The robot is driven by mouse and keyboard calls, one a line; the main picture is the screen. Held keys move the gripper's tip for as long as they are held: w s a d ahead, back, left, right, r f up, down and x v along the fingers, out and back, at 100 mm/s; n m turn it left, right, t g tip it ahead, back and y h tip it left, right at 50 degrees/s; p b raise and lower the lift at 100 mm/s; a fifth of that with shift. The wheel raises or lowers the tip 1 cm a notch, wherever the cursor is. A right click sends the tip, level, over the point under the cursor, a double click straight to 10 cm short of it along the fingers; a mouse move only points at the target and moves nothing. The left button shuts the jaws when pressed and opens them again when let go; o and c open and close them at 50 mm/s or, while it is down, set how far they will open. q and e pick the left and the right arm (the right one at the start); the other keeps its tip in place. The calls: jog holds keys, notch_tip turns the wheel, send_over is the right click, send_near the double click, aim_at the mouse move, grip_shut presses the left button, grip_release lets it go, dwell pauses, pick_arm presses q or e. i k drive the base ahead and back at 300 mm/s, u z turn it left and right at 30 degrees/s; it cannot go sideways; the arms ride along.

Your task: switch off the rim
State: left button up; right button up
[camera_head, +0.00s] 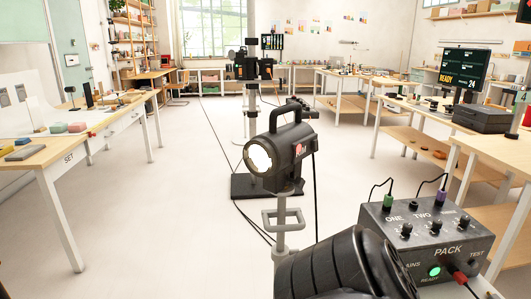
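A black lamp head (292,150) with a pale, bright-looking round front stands near the middle on a light stand (281,232). A red mark shows on its side; I cannot read it as "rim". A grey power pack (415,238) at lower right has several knobs under labels including ONE and TWO. A green plug (387,202) and a purple plug (440,196) sit in its top. A green light (434,271) glows above READY. A black ribbed body (350,268) covers the pack's lower left; I cannot tell what it is. Neither gripper shows.
Another stand with black equipment (257,68) rises behind the lamp from a dark base. Cables lie on the floor. A table marked SET (50,165) is at left. Benches and a screen reading READY 24 (466,66) are at right. Floor at left centre is clear.

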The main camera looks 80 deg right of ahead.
aim_at(315, 142)
jog(key=z, duration=2.55)
